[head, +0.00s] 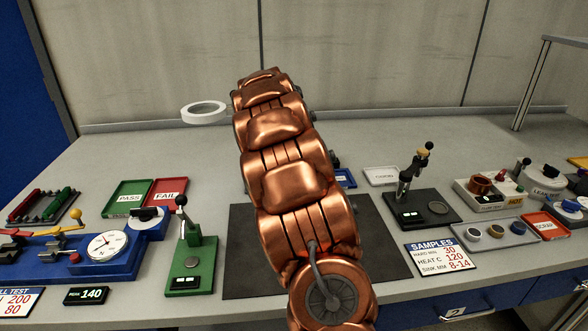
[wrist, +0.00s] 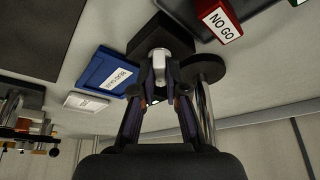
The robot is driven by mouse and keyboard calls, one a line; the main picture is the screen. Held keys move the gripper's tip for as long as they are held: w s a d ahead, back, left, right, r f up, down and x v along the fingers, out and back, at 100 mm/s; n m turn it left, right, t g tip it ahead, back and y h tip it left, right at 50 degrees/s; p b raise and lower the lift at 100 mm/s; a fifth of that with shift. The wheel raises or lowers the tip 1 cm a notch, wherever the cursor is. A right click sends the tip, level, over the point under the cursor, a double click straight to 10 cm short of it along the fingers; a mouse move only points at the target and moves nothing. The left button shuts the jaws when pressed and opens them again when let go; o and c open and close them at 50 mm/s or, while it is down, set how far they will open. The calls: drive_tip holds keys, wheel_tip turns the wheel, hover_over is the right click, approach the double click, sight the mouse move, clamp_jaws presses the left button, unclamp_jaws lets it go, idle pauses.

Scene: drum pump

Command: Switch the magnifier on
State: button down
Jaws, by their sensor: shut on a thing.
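The magnifier's white ring head (head: 204,112) shows at the back of the bench in the head view, left of my arm. In the wrist view, a dark box (wrist: 146,36) carries a white switch piece (wrist: 158,62). My gripper (wrist: 160,76) is shut on this white piece, one dark finger on each side. A metal post (wrist: 207,112) with a dark round base (wrist: 203,68) stands close beside the right finger. My copper arm hides the gripper, the box and the post in the head view. I cannot tell whether the lamp is lit.
A blue tray (wrist: 103,72) and a white label plate (wrist: 85,103) lie left of the fingers. A red NO GO bin (wrist: 220,22) is at upper right. In the head view, a green press (head: 190,255) and a dark press (head: 415,200) flank my arm.

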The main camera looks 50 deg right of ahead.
drive_tip(key=c, duration=1.2)
unclamp_jaws()
drive_tip(key=shift+r, duration=0.1)
drive_tip(key=v, duration=1.1)
drive_tip(key=shift+a+r, duration=0.15)
drive_tip(key=shift+r, duration=0.25)
